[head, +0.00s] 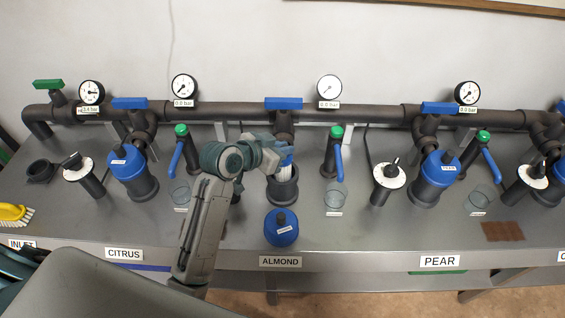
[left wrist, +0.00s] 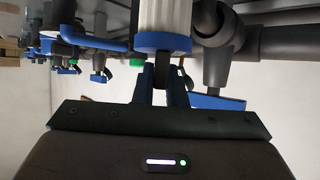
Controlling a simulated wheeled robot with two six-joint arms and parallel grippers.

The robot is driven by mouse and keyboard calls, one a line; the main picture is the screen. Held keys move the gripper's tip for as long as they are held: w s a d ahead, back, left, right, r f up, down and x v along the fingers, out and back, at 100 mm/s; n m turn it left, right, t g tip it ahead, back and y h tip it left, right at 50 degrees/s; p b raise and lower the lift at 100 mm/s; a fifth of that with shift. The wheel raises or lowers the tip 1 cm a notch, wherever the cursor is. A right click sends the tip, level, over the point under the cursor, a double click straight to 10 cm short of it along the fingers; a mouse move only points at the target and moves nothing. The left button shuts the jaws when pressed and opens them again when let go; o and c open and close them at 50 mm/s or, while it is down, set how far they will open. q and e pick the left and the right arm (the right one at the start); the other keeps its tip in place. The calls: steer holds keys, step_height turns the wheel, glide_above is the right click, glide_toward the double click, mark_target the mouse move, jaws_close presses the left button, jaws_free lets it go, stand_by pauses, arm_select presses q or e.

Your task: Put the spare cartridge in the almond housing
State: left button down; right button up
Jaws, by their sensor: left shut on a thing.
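My left gripper (head: 278,155) is over the almond housing and shut on the spare cartridge. The cartridge (head: 286,162) is mostly hidden by the gripper in the head view; in the left wrist view it is white and ribbed with a blue end cap (left wrist: 162,42), held at that end. The almond housing (head: 284,190) is a dark open cup below the pipe, behind the ALMOND label (head: 280,261). The cartridge is at or just above its mouth; I cannot tell whether its lower end is inside. A blue cap (head: 282,228) lies in front of the housing. My right gripper is out of view.
A dark pipe (head: 370,113) with blue-handled valves and gauges runs along the back. Closed blue-topped housings stand at citrus (head: 130,170) and pear (head: 435,175). A green-topped blue-handled valve (head: 336,150) and a clear cup (head: 335,195) stand right of the almond housing.

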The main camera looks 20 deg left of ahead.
arm_select(q)
steer(key=shift+f, duration=1.45)
step_height(320, 180, down, 3)
steer(key=shift+f+p, duration=0.1)
steer(key=shift+p, duration=0.2)
steer(key=shift+f, duration=0.1)
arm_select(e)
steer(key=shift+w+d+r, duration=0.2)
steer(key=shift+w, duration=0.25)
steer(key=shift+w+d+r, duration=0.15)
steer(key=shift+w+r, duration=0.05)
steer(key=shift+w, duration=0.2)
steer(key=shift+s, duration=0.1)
arm_select(q)
steer(key=c, duration=1.5)
jaws_free()
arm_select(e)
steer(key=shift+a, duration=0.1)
